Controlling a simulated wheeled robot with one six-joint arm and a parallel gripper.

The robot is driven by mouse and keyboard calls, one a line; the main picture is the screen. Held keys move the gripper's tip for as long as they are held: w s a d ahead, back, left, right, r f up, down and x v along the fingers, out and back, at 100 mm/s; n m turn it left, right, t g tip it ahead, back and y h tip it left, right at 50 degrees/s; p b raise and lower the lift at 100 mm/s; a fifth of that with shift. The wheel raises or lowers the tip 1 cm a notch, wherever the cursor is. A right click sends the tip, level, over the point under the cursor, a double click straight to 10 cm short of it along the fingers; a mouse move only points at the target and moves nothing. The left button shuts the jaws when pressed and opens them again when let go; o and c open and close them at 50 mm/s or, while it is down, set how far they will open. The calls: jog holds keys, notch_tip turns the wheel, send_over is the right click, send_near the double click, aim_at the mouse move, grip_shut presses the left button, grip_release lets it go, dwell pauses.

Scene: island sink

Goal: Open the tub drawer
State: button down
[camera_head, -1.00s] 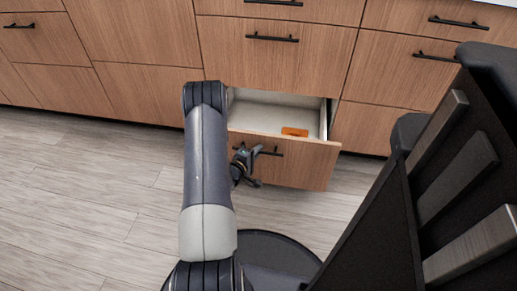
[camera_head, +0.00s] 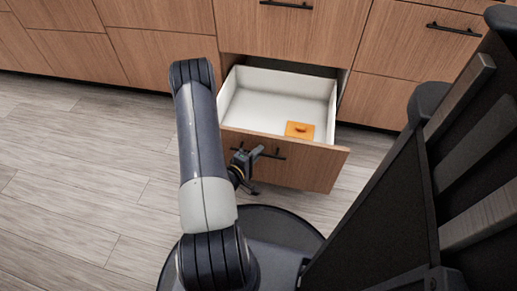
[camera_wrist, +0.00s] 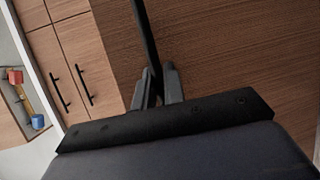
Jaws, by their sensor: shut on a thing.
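The tub drawer (camera_head: 315,171) is the low drawer in the wooden cabinet, pulled well out. Its white inside shows, with an orange flat thing (camera_head: 299,130) lying in it near the front right. My gripper (camera_head: 247,164) is at the left part of the drawer's black bar handle (camera_head: 275,154). In the wrist view my gripper's fingers (camera_wrist: 159,88) are shut on the handle bar (camera_wrist: 147,35), in front of the wooden drawer face. My arm hides the drawer's left edge in the head view.
Closed wooden drawers with black handles surround it, such as the one above (camera_head: 290,32) and one at the right (camera_head: 420,60). The grey plank floor (camera_head: 80,190) is clear at the left. The wrist view shows a red thing (camera_wrist: 15,77) and a blue thing (camera_wrist: 38,121) at the left edge.

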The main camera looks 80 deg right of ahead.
dwell(0.3)
jog(key=c, duration=1.8)
grip_release()
jog(key=shift+p+v, duration=1.05)
jog(key=shift+v, duration=2.75)
jog(key=shift+b+x, duration=1.1)
jog(key=shift+x, duration=2.7)
jog(key=shift+d, duration=0.2)
jog(key=shift+w+f, duration=0.1)
